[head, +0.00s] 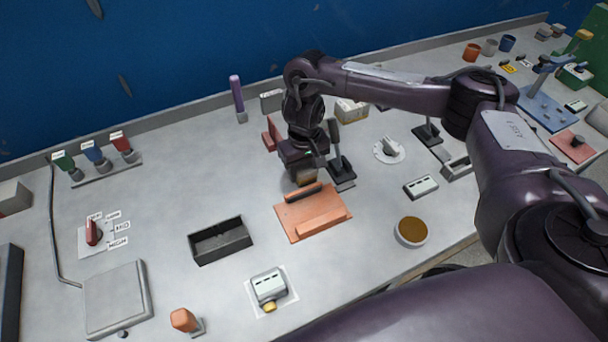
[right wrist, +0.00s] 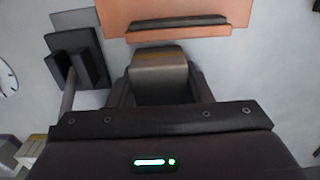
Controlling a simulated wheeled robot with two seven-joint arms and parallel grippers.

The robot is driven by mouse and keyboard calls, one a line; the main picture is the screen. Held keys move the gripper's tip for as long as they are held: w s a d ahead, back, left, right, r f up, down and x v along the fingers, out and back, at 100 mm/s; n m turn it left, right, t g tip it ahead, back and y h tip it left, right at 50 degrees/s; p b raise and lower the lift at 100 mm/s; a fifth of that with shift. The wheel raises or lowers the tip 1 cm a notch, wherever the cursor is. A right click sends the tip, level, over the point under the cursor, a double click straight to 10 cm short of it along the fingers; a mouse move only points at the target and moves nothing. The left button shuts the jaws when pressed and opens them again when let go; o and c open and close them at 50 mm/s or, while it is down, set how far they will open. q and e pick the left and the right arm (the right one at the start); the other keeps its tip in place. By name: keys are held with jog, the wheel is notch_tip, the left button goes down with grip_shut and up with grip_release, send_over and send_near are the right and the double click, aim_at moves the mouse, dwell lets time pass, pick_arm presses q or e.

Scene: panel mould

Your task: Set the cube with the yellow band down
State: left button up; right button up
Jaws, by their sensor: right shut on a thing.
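My right gripper (head: 305,176) points down over the bench, just behind the orange plate with a dark bar (head: 312,212). It is shut on a small brownish-grey cube (right wrist: 158,82), which sits between the two fingers in the right wrist view. A dull yellow band shows along the cube's far top edge there. In the head view only a small part of the cube (head: 307,179) shows below the fingers. I cannot tell whether its underside touches the bench. My left gripper is not in view.
A black lever on a dark base (head: 341,170) stands close to the right of the gripper. A red block (head: 272,135) is behind it to the left. An open dark tray (head: 220,241) lies front left. Bare bench (head: 200,165) stretches to the left.

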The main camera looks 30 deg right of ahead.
jog(key=shift+f, duration=0.8)
jog(key=shift+r, duration=0.1)
jog(key=o, duration=1.1)
jog(key=shift+c, duration=0.2)
